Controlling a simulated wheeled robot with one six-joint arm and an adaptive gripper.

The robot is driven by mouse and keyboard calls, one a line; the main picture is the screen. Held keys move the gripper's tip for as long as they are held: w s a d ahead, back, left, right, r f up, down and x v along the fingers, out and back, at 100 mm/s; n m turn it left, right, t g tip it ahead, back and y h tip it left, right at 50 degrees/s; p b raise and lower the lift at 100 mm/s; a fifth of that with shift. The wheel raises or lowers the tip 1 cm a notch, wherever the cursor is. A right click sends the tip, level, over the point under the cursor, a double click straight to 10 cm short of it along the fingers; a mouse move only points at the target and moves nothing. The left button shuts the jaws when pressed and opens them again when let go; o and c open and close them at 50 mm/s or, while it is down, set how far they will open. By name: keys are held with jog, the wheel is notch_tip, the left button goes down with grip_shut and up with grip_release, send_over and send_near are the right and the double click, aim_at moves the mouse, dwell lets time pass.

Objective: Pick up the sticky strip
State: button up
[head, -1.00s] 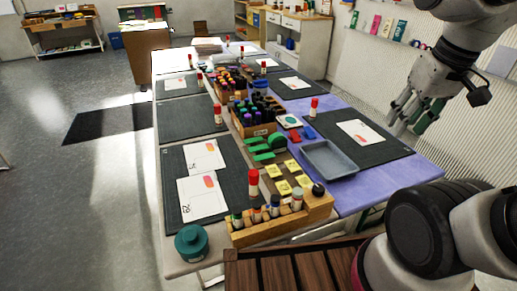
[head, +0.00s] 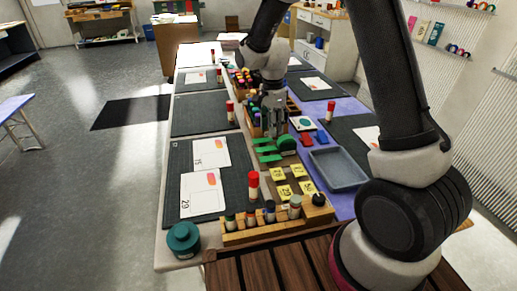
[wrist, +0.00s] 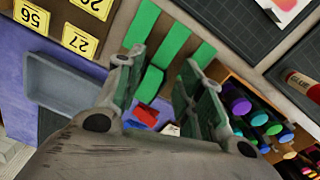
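Several flat green strips (head: 266,149) lie side by side near the middle of the table, beside a round green object (head: 287,143). I cannot tell for sure which piece is the sticky strip. The green strips also show in the wrist view (wrist: 172,46), beyond the fingertips. My gripper (head: 272,130) points down over the table just behind the strips in the head view. In the wrist view my gripper (wrist: 163,66) is open, its two fingers well apart, with nothing held. A green piece (wrist: 150,87) shows in the gap between the fingers, apparently below them.
Marker pens (wrist: 240,105) in a wooden holder stand close to the right finger. A wooden rack (head: 270,226) lines the near edge.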

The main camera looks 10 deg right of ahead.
aim_at(270, 148)
jog(key=m, duration=0.3)
jog(key=shift+w+a+f, duration=0.15)
jog(key=shift+w+f, duration=0.1)
notch_tip(270, 148, down, 7)
jog(key=shift+w+f, duration=0.1)
jog(key=shift+f, duration=0.1)
jog(key=shift+f, duration=0.2)
dwell(0.4)
jog(key=c, duration=0.5)
